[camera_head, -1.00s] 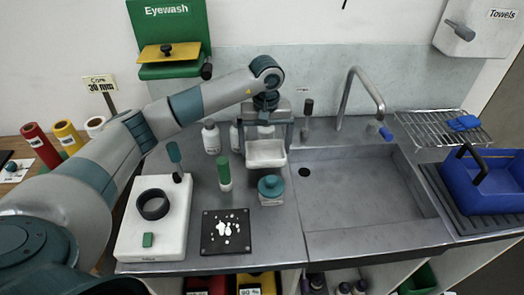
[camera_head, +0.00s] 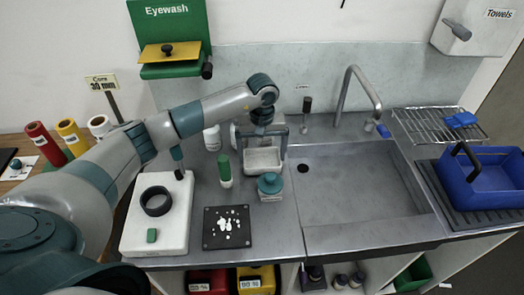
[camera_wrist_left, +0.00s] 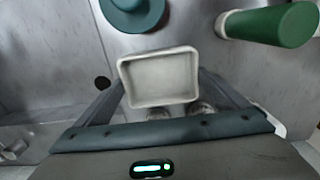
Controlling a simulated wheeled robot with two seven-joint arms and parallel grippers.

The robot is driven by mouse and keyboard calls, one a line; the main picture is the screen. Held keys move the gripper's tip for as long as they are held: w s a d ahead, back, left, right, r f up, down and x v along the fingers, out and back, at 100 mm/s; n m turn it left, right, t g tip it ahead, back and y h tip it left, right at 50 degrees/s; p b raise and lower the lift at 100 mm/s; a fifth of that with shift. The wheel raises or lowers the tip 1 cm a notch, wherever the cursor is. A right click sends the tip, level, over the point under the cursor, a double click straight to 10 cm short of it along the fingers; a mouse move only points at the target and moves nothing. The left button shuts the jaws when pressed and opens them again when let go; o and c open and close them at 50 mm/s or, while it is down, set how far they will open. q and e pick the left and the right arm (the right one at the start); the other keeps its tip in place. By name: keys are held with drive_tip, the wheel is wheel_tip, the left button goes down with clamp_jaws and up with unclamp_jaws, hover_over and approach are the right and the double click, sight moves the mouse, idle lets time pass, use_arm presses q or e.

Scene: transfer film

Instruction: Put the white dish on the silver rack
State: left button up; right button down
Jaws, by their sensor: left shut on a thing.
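The white dish (camera_head: 263,160) is a small rectangular tray. My left gripper (camera_head: 262,146) is shut on it, and it sits between the fingers, left of the sink. In the left wrist view the dish (camera_wrist_left: 159,78) shows empty between the two fingers of the gripper (camera_wrist_left: 160,92). I cannot tell whether the dish touches the counter. The silver rack (camera_head: 440,126) is a wire grid at the far right, behind the blue crate, with a blue item (camera_head: 460,119) on its right part. My right gripper is out of view.
A teal-lidded jar (camera_head: 270,187) and a green-capped bottle (camera_head: 224,171) stand close in front of the dish. The sink (camera_head: 365,190) with its tall faucet (camera_head: 362,90) lies between dish and rack. A blue crate (camera_head: 483,190) stands at the right.

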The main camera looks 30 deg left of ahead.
sight(262, 163)
use_arm(q)
drive_tip(key=shift+f, duration=0.2)
drive_tip(key=o, duration=0.9)
drive_tip(key=shift+r, duration=0.1)
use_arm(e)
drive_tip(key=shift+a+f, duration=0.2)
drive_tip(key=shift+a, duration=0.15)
use_arm(q)
drive_tip(key=shift+r, duration=0.2)
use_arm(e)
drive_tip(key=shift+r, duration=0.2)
use_arm(q)
drive_tip(key=shift+w+r+b, duration=0.1)
drive_tip(key=shift+r+b, duration=0.2)
drive_tip(key=shift+b, duration=0.05)
wheel_tip(262, 163, up, 11)
drive_tip(key=b, duration=0.5)
drive_tip(key=shift+r, duration=0.15)
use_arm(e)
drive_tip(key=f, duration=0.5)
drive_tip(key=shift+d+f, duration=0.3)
use_arm(q)
drive_tip(key=shift+c, duration=0.4)
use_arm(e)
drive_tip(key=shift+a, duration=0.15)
